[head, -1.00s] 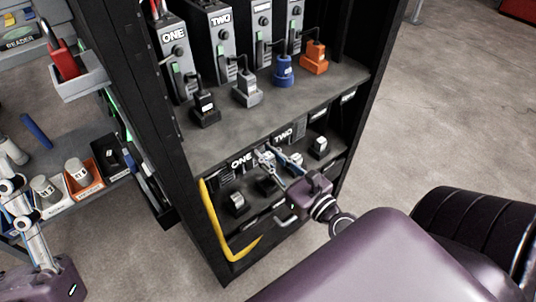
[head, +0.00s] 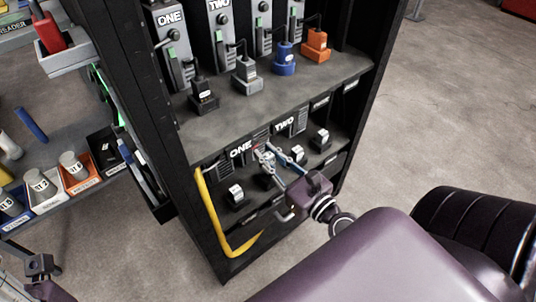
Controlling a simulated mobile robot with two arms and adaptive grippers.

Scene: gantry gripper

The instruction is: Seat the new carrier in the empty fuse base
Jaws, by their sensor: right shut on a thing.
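My right gripper (head: 264,156) reaches into the lower shelf of the black cabinet (head: 212,232), in front of the panels marked ONE and TWO. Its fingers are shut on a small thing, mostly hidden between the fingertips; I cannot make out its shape. I cannot tell which is the empty fuse base. Part of my left arm shows at the bottom left; its fingertips are not clear.
The upper shelf holds black (head: 203,95), grey (head: 246,82), blue (head: 284,60) and orange (head: 315,46) plugs. Bins with cans stand on a side bench (head: 90,195).

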